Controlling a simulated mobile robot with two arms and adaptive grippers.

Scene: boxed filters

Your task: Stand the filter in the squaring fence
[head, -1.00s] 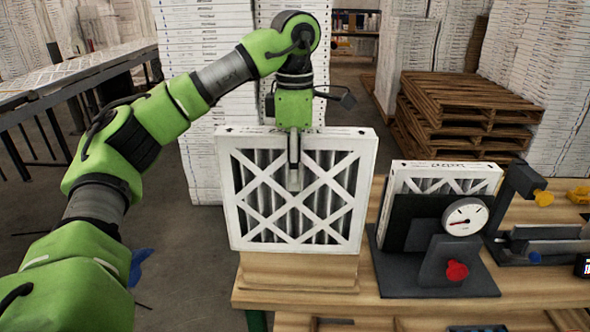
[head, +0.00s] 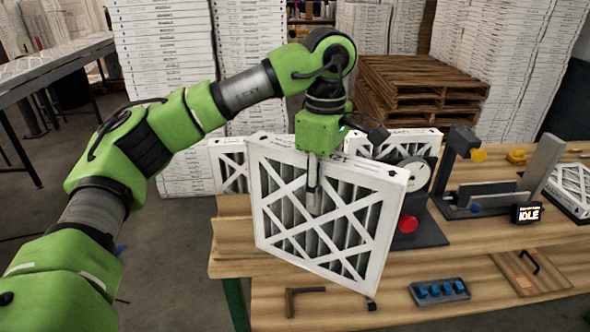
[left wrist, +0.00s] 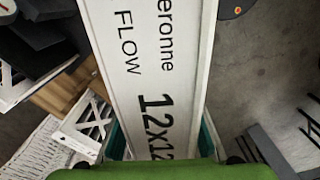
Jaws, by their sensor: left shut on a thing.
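The filter (head: 325,215), a white-framed square with a lattice over dark pleats, hangs from my left gripper (head: 314,190) in front of the bench, tilted in the head view. My left gripper is shut on its top edge. In the left wrist view, the filter's printed edge (left wrist: 150,70) fills the middle. A grey fixture with a low rail (head: 485,197) and a tall upright plate, right of the filter, may be the squaring fence; I cannot tell surely. The filter partly hides the gauge stand (head: 420,225) with its red knob. My right gripper is not in view.
Another filter (head: 228,165) stands behind the held one on the left. One more (head: 395,140) stands in the gauge stand.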

